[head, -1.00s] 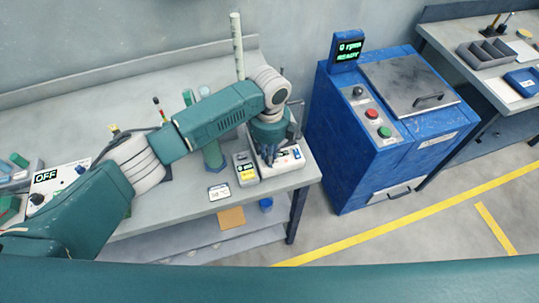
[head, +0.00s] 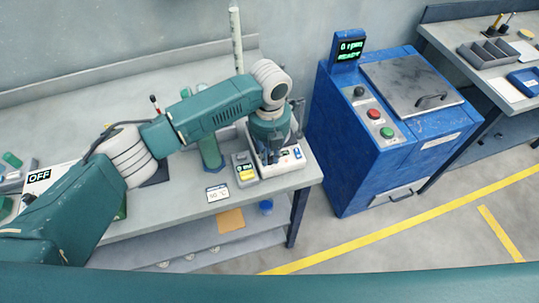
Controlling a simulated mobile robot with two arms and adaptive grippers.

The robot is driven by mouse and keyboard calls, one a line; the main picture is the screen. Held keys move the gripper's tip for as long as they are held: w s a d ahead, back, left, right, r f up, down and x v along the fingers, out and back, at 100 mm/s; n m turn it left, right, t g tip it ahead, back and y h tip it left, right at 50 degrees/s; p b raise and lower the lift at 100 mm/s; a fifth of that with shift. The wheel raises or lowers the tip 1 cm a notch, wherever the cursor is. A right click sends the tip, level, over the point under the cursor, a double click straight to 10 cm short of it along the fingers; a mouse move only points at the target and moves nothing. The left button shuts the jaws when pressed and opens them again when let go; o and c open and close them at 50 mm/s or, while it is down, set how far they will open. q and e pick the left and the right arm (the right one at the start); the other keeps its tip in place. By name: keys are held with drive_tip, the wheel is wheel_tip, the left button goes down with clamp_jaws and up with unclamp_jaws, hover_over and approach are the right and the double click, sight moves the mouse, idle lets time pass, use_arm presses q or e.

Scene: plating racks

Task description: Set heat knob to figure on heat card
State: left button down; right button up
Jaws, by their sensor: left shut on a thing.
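The heat card (head: 217,193) is a small white card with a dark top edge. It lies near the front edge of the bench, and its figure looks like 50 °C. A white heater unit (head: 293,156) stands at the bench's right end. My left gripper (head: 273,160) points down onto the front of this unit. It is shut on what seems to be the heat knob, which its fingers hide. I cannot read the knob's setting. My right gripper is not in view.
A grey box with a small display and yellow label (head: 244,170) stands close left of the heater. A blue machine (head: 350,140) stands right of the bench across a narrow gap. The bench front is clear.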

sight(270, 157)
use_arm(q)
drive_tip(key=shift+w+r+m, duration=0.15)
drive_tip(key=shift+w+m, duration=0.05)
drive_tip(key=shift+m, duration=0.6)
drive_tip(key=c, duration=2)
unclamp_jaws()
drive_tip(key=shift+c, duration=0.2)
drive_tip(key=shift+o, duration=0.7)
drive_tip(key=shift+s, duration=0.1)
wheel_tip(270, 157, up, 12)
